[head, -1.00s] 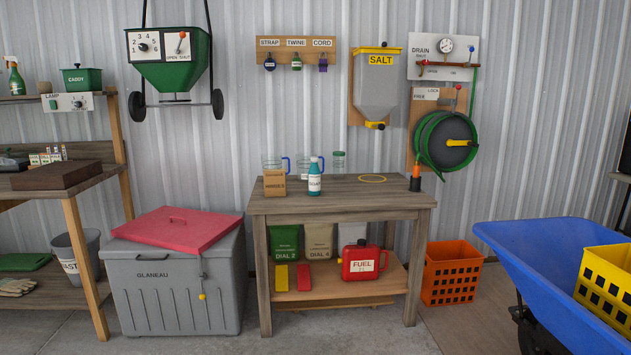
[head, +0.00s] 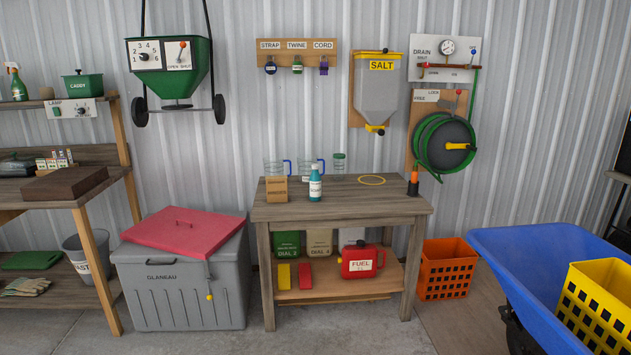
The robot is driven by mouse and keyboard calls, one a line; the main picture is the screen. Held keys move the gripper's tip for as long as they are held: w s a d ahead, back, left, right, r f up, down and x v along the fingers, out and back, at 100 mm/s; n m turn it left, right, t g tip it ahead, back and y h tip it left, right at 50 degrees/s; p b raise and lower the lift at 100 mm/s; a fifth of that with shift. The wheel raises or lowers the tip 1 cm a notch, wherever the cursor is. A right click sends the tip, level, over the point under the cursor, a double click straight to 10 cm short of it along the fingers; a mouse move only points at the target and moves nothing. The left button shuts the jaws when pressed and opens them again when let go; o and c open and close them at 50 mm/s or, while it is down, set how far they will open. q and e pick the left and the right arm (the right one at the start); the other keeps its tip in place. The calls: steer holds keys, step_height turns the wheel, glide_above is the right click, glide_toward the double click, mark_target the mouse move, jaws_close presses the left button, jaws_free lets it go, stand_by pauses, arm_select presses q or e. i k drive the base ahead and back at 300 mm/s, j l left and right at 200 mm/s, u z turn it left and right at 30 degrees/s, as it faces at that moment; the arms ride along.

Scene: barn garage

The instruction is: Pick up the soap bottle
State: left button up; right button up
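A teal bottle with a white label and a pale cap (head: 315,184) stands upright on the wooden workbench (head: 340,205), near the middle of its top. Its label is too small to read with certainty, but it is the likeliest soap bottle. A brown box (head: 276,190) stands close to its left. Clear jugs with blue handles (head: 312,169) stand behind it. A green spray bottle (head: 17,84) stands on the upper shelf at far left. Neither of my grippers shows in the head view.
A yellow ring (head: 371,180) and a dark holder with an orange-handled tool (head: 413,183) are on the bench's right. A grey chest (head: 185,290) stands left of the bench. An orange crate (head: 446,270) and blue wheelbarrow (head: 520,270) stand right. Bare floor lies in front.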

mark_target(314, 179)
steer(key=i+j, duration=0.2)
steer(key=i, duration=0.3)
steer(key=i+j+z, duration=0.15)
steer(key=i, duration=0.4)
steer(key=i+j, duration=0.35)
steer(key=i, duration=0.15)
steer(key=l+z, duration=0.05)
